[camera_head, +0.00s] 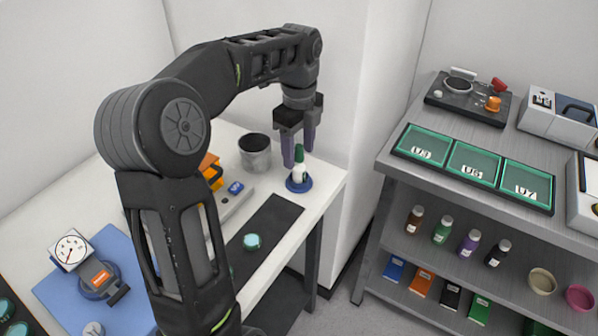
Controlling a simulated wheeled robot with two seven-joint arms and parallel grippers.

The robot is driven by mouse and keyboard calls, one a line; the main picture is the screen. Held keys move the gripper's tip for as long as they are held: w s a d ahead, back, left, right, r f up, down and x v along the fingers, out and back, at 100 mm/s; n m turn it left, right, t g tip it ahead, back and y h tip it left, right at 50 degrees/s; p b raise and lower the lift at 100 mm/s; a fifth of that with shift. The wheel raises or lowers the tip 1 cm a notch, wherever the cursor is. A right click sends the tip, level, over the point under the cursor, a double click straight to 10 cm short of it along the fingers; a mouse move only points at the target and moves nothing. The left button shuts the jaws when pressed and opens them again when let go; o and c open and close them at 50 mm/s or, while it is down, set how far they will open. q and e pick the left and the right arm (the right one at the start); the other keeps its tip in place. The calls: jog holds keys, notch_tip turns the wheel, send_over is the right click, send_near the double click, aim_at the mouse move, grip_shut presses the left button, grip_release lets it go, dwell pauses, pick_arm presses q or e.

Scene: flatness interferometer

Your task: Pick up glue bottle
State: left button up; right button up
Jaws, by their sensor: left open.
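A small white bottle with a green cap, which looks like the glue bottle (299,173), stands upright on a round blue base (299,185) near the right end of the white table. My left gripper (298,158) points down directly over the bottle, with its two purple-grey fingers apart. The fingertips are about level with the green cap; I cannot tell whether they touch it. My right gripper is not in view.
A grey metal cup (255,153) stands just left of the bottle. A dark mat (270,228) lies in front. A grey shelf unit (374,200) with trays and several small bottles stands to the right, across a gap. White walls rise close behind the table.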

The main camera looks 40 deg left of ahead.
aim_at(299, 164)
pick_arm(q)
jog(key=shift+d+f, duration=0.2)
jog(key=shift+f, duration=2.45)
grip_shut()
